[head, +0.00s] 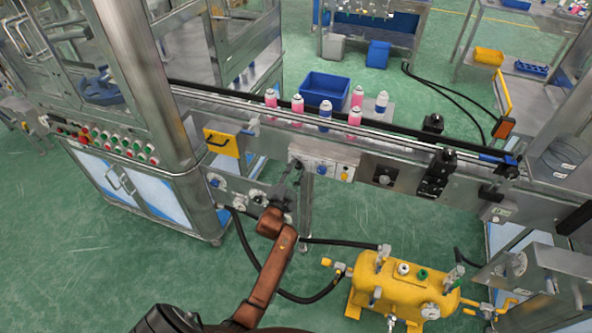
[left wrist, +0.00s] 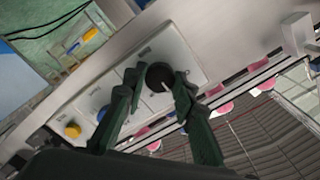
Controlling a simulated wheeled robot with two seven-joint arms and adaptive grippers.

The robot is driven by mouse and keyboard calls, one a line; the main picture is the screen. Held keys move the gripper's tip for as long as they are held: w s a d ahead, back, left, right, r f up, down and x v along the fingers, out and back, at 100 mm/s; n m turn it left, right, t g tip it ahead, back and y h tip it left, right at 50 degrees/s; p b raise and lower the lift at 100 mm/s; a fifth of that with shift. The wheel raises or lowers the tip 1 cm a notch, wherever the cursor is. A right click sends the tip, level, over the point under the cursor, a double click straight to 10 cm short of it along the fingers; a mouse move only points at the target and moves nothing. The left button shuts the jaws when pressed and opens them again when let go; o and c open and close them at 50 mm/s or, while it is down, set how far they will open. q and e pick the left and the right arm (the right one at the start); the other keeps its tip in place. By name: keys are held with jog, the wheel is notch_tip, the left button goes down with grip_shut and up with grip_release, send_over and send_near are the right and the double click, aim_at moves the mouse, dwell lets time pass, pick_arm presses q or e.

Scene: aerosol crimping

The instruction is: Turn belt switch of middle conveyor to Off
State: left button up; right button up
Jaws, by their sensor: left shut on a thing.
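The middle conveyor (head: 390,160) crosses the head view, with a pale control box (head: 327,168) on its front side. In the left wrist view, the box's panel (left wrist: 112,75) carries a round black knob (left wrist: 160,77) with a white pointer mark, a blue button (left wrist: 103,113) and yellow parts. My left gripper (head: 296,168) is at the left end of the box. Its two dark green fingers (left wrist: 157,82) stand on either side of the black knob, shut on it. In the head view the gripper hides the knob. The label by the knob is too small to read.
Several pink and blue-labelled cans (head: 325,110) stand along the conveyor. A yellow tank (head: 400,288) with valves and hoses is on the floor to the right below it. A steel cabinet with buttons (head: 118,142) stands at left.

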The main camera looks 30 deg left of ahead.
jog(key=shift+w+r, duration=0.1)
jog(key=shift+r, duration=0.05)
pick_arm(q)
jog(key=n+p, duration=0.4)
jog(key=shift+r, duration=0.2)
jog(key=n+p, duration=0.2)
jog(key=n, duration=0.1)
jog(key=shift+f+n, duration=0.1)
jog(key=shift+n, duration=0.3)
jog(key=shift+f+n+p, duration=0.1)
jog(key=shift+n+p, duration=0.75)
jog(key=shift+n, duration=0.15)
pick_arm(e)
notch_tip(320, 180, up, 7)
jog(key=w, duration=0.2)
jog(key=shift+w+r, duration=0.15)
jog(key=shift+w, duration=0.05)
pick_arm(q)
jog(key=shift+f, duration=0.1)
pick_arm(e)
jog(key=shift+d+r, duration=0.1)
pick_arm(q)
jog(key=o, duration=1.2)
jog(key=shift+c, duration=0.2)
jog(key=v, duration=0.7)
jog(key=shift+s, duration=0.3)
